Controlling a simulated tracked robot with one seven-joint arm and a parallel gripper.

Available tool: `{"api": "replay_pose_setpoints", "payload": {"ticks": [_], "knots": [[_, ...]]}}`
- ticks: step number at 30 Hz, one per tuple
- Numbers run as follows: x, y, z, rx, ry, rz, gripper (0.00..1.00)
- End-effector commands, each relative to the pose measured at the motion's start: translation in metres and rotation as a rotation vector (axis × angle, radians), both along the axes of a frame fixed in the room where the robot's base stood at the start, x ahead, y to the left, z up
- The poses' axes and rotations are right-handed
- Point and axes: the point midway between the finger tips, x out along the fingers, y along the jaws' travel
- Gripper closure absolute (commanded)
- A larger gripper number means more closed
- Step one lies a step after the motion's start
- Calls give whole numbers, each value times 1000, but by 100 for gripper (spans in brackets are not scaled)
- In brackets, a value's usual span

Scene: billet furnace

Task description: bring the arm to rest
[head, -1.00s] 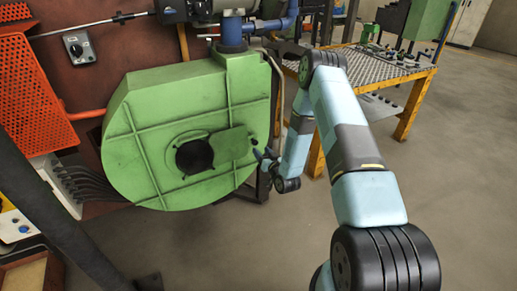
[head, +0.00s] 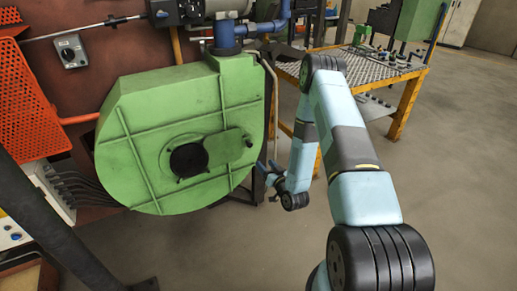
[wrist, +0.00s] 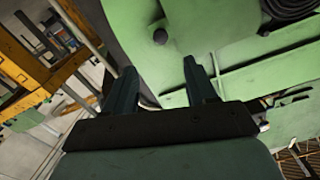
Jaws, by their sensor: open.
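My arm is light blue with dark joints and reaches forward from the lower right in the head view. My gripper (head: 266,168) is just right of the lower right edge of the green round housing (head: 130,160). In the wrist view my gripper (wrist: 165,85) has its two dark fingers apart with nothing between them. The housing's green surface (wrist: 215,35) fills much of that view beyond the fingers. Whether a fingertip touches it cannot be told.
A yellow-framed table (head: 405,110) with a metal top and small parts stands behind my arm at the right. An orange perforated guard (head: 25,95) is at the left. A dark post (head: 50,220) crosses the lower left. The floor (head: 470,190) at the right is clear.

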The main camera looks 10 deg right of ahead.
Motion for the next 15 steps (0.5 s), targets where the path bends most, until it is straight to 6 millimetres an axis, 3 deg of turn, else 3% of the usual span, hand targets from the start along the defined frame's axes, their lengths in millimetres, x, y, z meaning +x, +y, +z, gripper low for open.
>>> {"api": "replay_pose_setpoints", "payload": {"ticks": [7,15], "knots": [[8,0,11,-22,9,6,44],[38,-3,62,-138,85,23,44]]}}
